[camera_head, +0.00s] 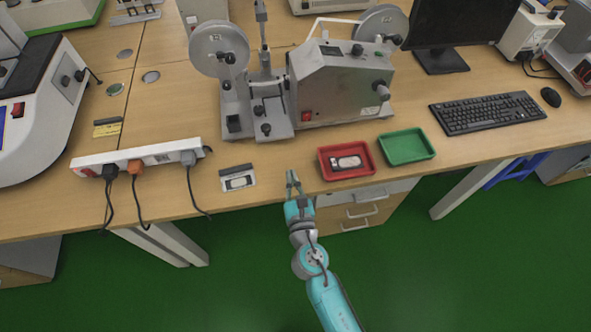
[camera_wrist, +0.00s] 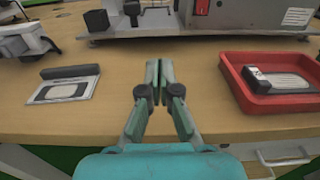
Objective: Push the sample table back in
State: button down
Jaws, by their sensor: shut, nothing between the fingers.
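A grey test machine (camera_head: 335,85) with two reels stands at the back middle of the wooden bench. A flat grey plate (camera_head: 268,124) with black knobs and an upright post sits at its left front; it looks like the sample table, though I cannot tell how far out it is. The machine's front base edge also shows at the top of the wrist view (camera_wrist: 215,33). My gripper (camera_head: 292,174) is over the front edge of the bench, short of the machine and apart from it. In the wrist view its fingertips (camera_wrist: 158,70) are together and empty.
A red tray (camera_head: 325,172) holding a small device is right of my gripper, with a green tray (camera_head: 408,147) beyond. A small black-and-white item (camera_head: 238,178) lies left. A power strip (camera_head: 135,158), keyboard (camera_head: 487,113) and mouse (camera_head: 550,97) are farther off. Bare bench lies between gripper and machine.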

aim_at(283, 137)
jog(key=x, duration=1.1)
jog(key=shift+w+a, duration=0.2)
jog(key=shift+w, duration=0.15)
